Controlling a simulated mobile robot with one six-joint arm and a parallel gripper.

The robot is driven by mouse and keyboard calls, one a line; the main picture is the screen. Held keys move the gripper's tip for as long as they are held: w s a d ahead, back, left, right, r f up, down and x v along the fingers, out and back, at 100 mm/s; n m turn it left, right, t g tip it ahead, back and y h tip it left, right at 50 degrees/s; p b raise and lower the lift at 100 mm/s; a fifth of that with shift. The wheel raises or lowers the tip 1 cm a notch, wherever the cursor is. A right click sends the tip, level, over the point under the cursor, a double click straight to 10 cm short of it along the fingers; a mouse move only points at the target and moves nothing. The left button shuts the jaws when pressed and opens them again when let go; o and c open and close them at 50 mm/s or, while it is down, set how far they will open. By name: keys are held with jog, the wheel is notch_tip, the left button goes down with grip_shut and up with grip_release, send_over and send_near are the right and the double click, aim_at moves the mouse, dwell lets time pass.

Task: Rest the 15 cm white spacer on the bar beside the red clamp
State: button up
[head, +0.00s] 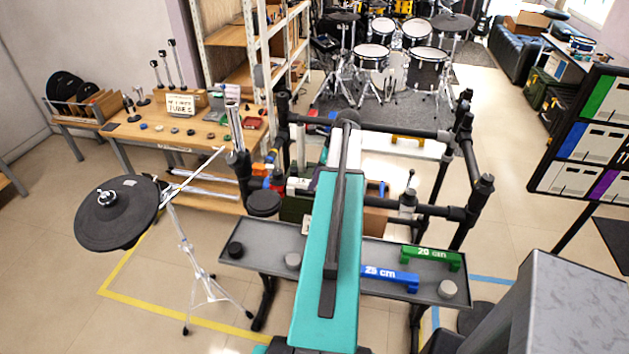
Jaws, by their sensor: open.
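My teal arm link runs up the middle of the head view and hides much of the rack and tray behind it. My gripper's fingers do not show. No white spacer can be made out for certain; a white patch (314,150) shows just left of my arm, and I cannot tell what it is. The black upper bar (398,128) of the rack crosses behind my arm. A small red piece (312,113) shows by the bar's left part; I cannot tell whether it is the red clamp. The lower bar (435,210) shows to the right.
A grey tray (330,262) in front holds a blue 25 cm spacer (389,278), a green 20 cm spacer (431,258) and round knobs. A cymbal pad (118,212) stands left. A grey block (575,310) fills the lower right. Floor between cymbal and tray is mostly clear.

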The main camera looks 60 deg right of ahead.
jog(key=b+v, duration=0.3)
jog(key=v, duration=0.9)
dwell(1.3)
